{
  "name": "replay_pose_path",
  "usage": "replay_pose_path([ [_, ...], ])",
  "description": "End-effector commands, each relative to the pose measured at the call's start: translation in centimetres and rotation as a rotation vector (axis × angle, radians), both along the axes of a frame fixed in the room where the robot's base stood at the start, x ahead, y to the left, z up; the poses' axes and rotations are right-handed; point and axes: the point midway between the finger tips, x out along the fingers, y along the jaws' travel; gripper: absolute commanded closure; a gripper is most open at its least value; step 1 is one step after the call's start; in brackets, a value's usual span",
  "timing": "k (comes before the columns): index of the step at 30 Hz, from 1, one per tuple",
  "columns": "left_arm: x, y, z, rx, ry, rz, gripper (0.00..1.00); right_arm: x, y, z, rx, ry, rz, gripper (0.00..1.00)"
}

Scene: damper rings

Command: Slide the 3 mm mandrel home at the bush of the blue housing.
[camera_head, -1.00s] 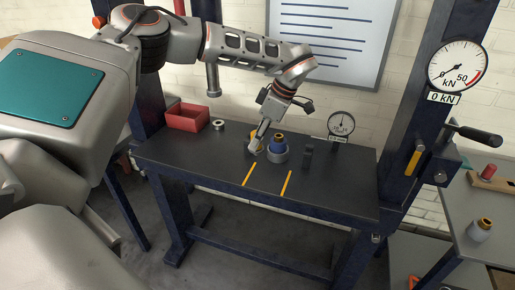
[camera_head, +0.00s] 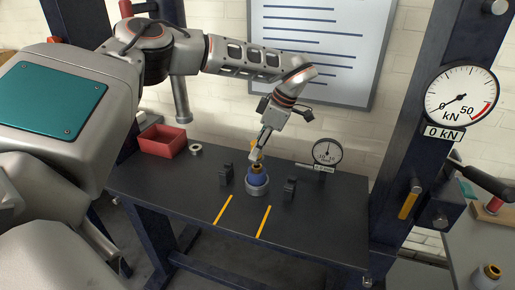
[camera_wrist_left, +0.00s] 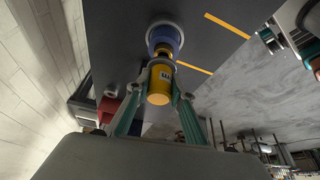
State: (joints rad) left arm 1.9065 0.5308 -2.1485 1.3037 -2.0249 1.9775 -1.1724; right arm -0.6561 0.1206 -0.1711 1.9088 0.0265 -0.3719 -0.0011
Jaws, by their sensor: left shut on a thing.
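The blue housing (camera_head: 257,186) stands upright on the dark bench in a grey ring-shaped seat (camera_head: 257,192), with a bronze-coloured bush (camera_head: 257,168) at its top. My left gripper (camera_head: 258,151) is above it, shut on a yellow mandrel (camera_head: 254,156). I cannot tell whether the mandrel's far end touches the bush. My right gripper is not in view.
Dark blocks (camera_head: 227,173) and (camera_head: 290,188) flank the housing. A dial gauge (camera_head: 327,152) stands behind right. A red bin (camera_head: 162,140) and a metal ring (camera_head: 195,149) are at the back left. The bench front with two yellow stripes is clear.

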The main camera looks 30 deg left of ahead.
Motion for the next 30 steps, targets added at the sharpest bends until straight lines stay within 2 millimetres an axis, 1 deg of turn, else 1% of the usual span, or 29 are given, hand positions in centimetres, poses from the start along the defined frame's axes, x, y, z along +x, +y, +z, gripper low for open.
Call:
replay_pose_path([
  [8, 0.1, -0.1, 0.2, 0.002, -0.002, -0.001, 1.0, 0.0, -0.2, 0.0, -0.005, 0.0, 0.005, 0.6],
  [24, 0.1, -0.1, -1.6, 0.001, -0.002, -0.001, 1.0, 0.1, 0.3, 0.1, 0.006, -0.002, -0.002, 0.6],
  [30, 0.1, -0.1, -1.9, 0.001, -0.002, -0.001, 1.0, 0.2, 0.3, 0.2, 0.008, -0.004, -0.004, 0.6],
])
